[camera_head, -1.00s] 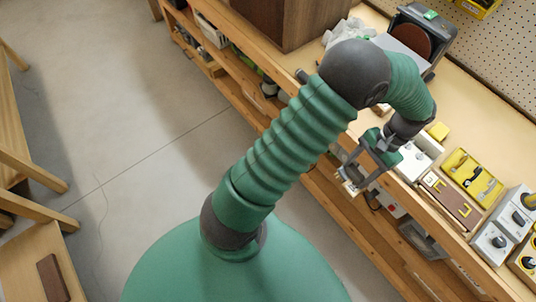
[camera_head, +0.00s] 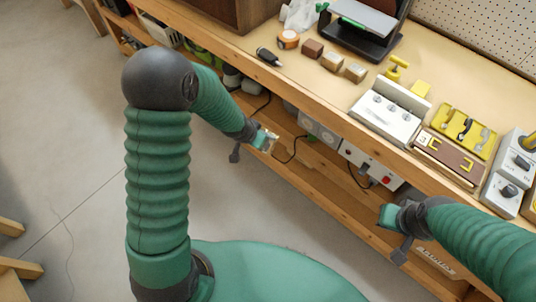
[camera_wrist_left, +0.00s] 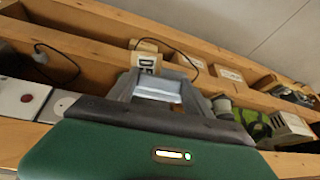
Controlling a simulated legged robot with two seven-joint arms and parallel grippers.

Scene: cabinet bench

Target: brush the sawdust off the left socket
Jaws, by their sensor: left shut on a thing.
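My left gripper (camera_head: 264,140) is shut on a small pale thing, in front of the bench's lower shelf. In the left wrist view the pale thing (camera_wrist_left: 158,86) sits between the fingers; I cannot tell whether it is a brush. A grey panel (camera_head: 320,132) with round faces, perhaps sockets, is right of this gripper and apart from it. A white box with a red button (camera_head: 386,181) is further right. The left wrist view shows a round white face (camera_wrist_left: 63,105) beside a red button (camera_wrist_left: 28,98). No sawdust can be made out. My right gripper (camera_head: 391,220) is by the bench front; its fingers are unclear.
The bench edge (camera_head: 300,100) overhangs the shelf (camera_head: 310,170). A dark cable (camera_head: 292,152) hangs near the left gripper. On top stand a white switch box (camera_head: 388,117), a yellow tray (camera_head: 466,130), wood blocks (camera_head: 332,61) and a black sander-like machine (camera_head: 362,25). Open floor lies left.

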